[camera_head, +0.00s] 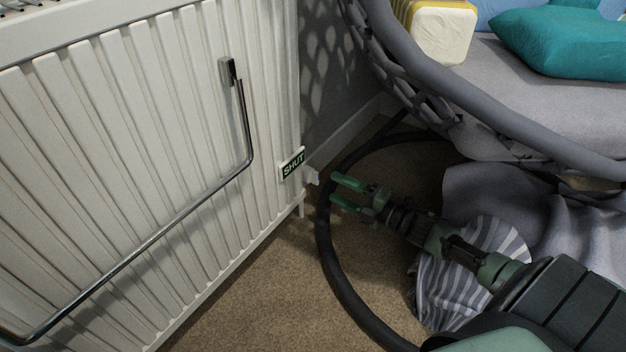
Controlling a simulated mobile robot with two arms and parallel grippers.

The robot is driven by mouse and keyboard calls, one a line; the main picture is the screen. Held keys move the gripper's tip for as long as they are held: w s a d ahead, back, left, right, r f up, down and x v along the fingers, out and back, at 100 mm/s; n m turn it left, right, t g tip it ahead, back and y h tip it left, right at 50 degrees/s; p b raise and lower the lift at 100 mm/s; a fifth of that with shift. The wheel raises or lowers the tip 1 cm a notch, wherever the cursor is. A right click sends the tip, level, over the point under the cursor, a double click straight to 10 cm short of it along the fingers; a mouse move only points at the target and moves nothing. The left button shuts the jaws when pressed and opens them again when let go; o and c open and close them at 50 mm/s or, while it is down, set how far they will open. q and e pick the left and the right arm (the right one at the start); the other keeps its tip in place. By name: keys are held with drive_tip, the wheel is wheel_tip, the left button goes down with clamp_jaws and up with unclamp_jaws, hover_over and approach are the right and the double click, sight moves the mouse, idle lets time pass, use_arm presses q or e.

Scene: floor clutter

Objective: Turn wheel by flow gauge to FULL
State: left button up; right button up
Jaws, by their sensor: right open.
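A small dark sign reading "SHUT" (292,165) sits at the lower right edge of the white ribbed radiator. A small white valve part (312,177) sticks out just right of the sign; I cannot make out its wheel shape clearly. No flow gauge and no "FULL" mark can be made out. My right gripper (335,188) reaches in from the lower right. Its two green fingers are open and empty, pointing at the valve part with a small gap between. My left gripper is not in view.
The radiator (130,130) fills the left, with a bent metal rail (190,209) across its front. A dark ring (323,245) curves around and beneath my right arm. A grey woven chair (540,140) with cushions stands upper right. Striped cloth (440,290) lies beneath my arm. Carpet is clear lower centre.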

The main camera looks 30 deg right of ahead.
sight(311, 176)
drive_tip(key=b+x, duration=0.3)
drive_tip(key=x, duration=0.3)
drive_tip(key=shift+c, duration=0.3)
